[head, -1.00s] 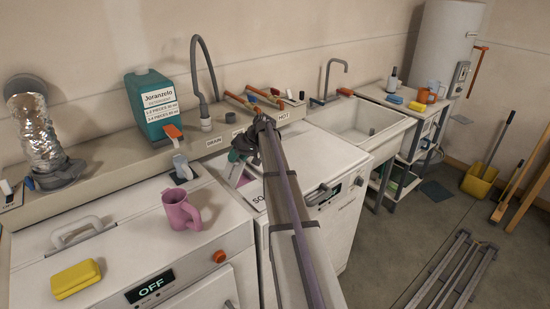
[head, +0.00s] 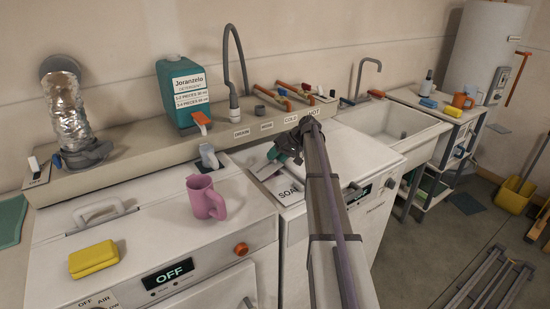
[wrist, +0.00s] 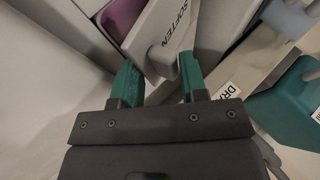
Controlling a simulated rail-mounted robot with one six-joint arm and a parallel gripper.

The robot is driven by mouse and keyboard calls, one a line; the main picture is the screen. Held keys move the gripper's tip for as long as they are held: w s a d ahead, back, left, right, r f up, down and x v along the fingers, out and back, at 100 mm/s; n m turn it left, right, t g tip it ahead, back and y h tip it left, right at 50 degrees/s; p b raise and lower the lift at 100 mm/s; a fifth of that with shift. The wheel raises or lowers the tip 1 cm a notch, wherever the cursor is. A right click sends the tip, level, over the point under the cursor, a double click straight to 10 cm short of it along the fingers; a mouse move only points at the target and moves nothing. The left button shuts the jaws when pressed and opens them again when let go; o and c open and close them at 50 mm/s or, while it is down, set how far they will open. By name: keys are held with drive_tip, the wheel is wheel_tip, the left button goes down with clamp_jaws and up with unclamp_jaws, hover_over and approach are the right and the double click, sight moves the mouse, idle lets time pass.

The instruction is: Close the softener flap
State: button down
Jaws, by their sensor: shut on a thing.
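The softener flap (wrist: 163,32) is a pale grey plate lettered "SOFTEN" with a stubby knob (wrist: 163,58). It stands tilted up, and purple compartment lining shows on both sides of it in the wrist view. My gripper (wrist: 160,74) has green fingers, one on each side of the knob, shut on it. In the head view my gripper (head: 272,157) is at the left part of the white washer top (head: 345,150), above the flap (head: 264,171). My arm and gripper hide part of the flap there. A lid lettered "SOAP" (head: 289,191) lies just in front.
A pink mug (head: 205,198) and yellow sponge (head: 94,259) stand on the left machine. A teal detergent jug (head: 183,93), grey hose (head: 238,62) and labelled valves line the ledge behind. The sink (head: 392,132) is to the right.

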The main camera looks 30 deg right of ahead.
drive_tip(key=shift+d, duration=0.1)
idle(0.3)
drive_tip(key=c, duration=0.9)
unclamp_jaws()
drive_tip(key=shift+f, duration=0.1)
drive_tip(key=p+v, duration=0.8)
drive_tip(key=v, duration=0.2)
drive_tip(key=shift+s+d+r, duration=0.15)
drive_tip(key=shift+d+r, duration=0.1)
drive_tip(key=shift+r, duration=0.05)
